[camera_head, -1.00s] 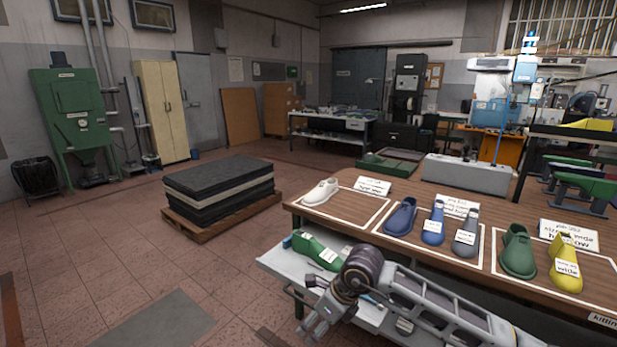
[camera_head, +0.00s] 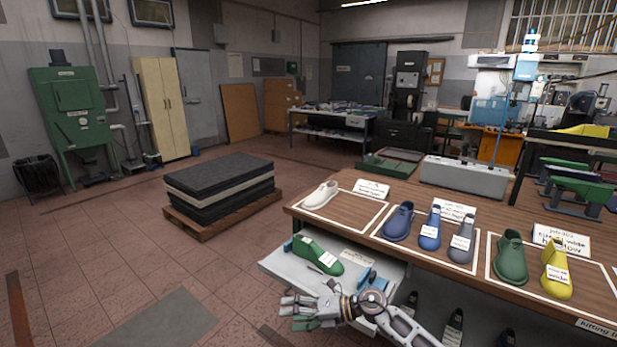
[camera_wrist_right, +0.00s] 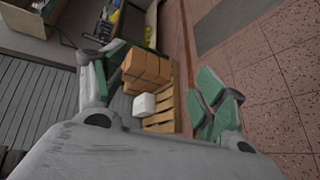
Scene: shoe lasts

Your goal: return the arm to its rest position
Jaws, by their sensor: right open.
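My right gripper (camera_head: 291,311) is at the lower middle of the head view, in front of the pull-out shelf. Its fingers point left and are spread, with nothing between them. In the right wrist view my right gripper (camera_wrist_right: 165,75) shows two green-padded fingers wide apart, with floor, boxes and a pallet beyond. My right forearm runs from the gripper toward the bottom right. My left gripper is not in view.
A green shoe last (camera_head: 318,255) lies on the pale shelf (camera_head: 278,266). The wooden table (camera_head: 390,180) above holds white, blue, grey, green and yellow lasts. Dark lasts (camera_head: 453,325) stand under it. The floor (camera_head: 100,240) at left is clear up to the stacked pallet (camera_head: 205,228).

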